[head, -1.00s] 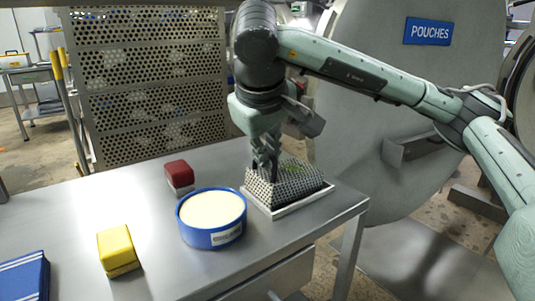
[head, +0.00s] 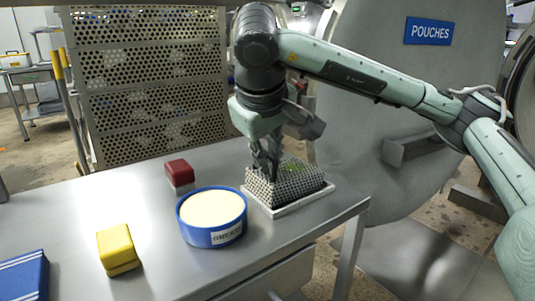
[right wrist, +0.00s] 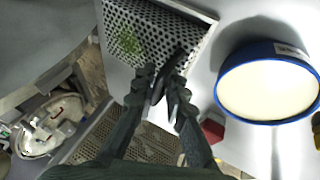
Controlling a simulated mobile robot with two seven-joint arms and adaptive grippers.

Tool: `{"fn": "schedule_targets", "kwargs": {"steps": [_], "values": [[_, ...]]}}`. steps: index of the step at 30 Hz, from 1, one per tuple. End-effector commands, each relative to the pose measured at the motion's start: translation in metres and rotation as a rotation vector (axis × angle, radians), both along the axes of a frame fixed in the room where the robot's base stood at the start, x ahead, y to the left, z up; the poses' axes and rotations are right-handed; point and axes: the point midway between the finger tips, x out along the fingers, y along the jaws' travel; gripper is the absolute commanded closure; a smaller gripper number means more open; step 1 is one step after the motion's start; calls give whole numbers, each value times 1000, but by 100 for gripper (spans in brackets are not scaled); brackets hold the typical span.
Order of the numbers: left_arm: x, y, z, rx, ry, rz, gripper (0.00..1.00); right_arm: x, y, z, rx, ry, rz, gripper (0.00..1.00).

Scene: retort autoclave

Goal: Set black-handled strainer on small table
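The strainer (head: 290,180) is a perforated metal basket with green bits inside, standing at the right end of the steel table. It also shows in the right wrist view (right wrist: 150,32). My right gripper (head: 265,170) points down at its near-left side. In the right wrist view its fingertips (right wrist: 163,80) close around a dark piece that looks like the black handle, mostly hidden by the fingers. The strainer still rests low on a pale base. A small steel table (head: 32,78) stands at the back left. My left gripper is out of view.
Beside the strainer is a blue round tub (head: 212,238) with pale contents. A red-topped block (head: 179,168), a yellow block (head: 117,249) and a blue box (head: 24,276) share the steel table (head: 75,215). A perforated rack (head: 150,85) stands behind; a large grey door (head: 400,130) is at right.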

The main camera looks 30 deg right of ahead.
Motion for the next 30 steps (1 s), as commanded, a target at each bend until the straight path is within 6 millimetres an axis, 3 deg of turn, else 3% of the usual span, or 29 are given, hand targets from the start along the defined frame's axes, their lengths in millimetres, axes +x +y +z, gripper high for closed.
{"fn": "schedule_targets", "kwargs": {"steps": [4, 16, 30], "values": [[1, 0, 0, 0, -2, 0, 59, 1, 0, 1, 1, -4, 0, 69], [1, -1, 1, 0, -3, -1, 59, -1, 2, 8, 2, -9, 1, 69], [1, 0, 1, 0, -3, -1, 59, -32, 25, 76, 0, -14, -1, 69]]}}
